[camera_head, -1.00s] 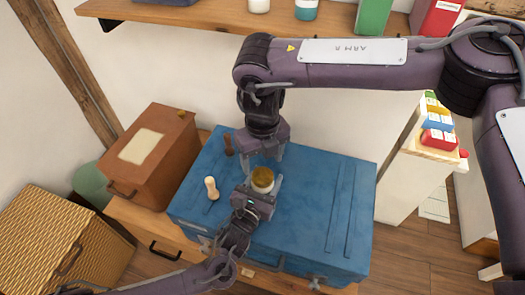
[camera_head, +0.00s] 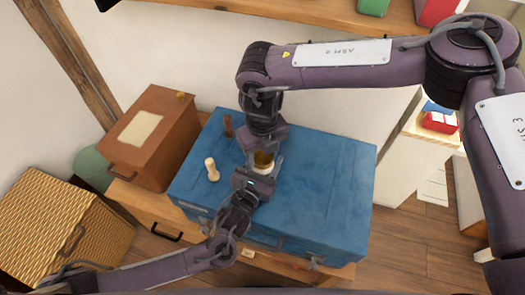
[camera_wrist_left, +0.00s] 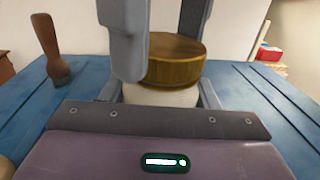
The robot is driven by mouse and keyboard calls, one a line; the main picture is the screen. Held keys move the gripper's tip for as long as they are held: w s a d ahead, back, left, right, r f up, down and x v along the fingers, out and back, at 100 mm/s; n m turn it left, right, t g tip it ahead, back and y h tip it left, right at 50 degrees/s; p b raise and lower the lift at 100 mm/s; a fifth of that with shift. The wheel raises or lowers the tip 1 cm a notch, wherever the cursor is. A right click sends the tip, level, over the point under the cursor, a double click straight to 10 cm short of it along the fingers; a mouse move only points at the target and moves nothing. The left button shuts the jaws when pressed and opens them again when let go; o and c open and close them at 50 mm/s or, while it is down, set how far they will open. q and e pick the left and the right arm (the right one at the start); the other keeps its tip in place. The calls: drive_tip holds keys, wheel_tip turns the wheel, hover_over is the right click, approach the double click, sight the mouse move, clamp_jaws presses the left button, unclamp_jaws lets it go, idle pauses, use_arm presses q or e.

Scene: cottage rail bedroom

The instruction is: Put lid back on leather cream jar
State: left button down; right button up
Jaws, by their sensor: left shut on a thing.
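The leather cream jar has a pale body (camera_wrist_left: 160,96) and stands on the blue chest (camera_head: 320,190). A round brown wooden lid (camera_wrist_left: 175,62) sits on top of it in the left wrist view; the lid also shows in the head view (camera_head: 263,159). My left gripper (camera_head: 262,172) is shut on the jar from the front. My right gripper (camera_head: 264,154) comes down from above, its fingers at two sides of the lid. I cannot tell whether they press on it. Part of the lid is hidden by a right finger.
On the chest, a pale wooden peg-like thing (camera_head: 212,169) and a brown-handled brush (camera_head: 228,126) stand left of the jar. A brown box (camera_head: 158,130) and a wicker basket (camera_head: 50,225) are further left. The chest's right side is clear. A shelf (camera_head: 240,18) runs above.

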drive_tip(key=shift+c, duration=1.2)
drive_tip(key=o, duration=1.1)
drive_tip(key=shift+o, duration=0.2)
wheel_tip(320, 180, up, 12)
use_arm(q)
drive_tip(key=shift+c, duration=2.2)
unclamp_jaws()
drive_tip(key=v, duration=0.7)
drive_tip(key=shift+s+a, duration=0.1)
drive_tip(key=shift+s, duration=0.25)
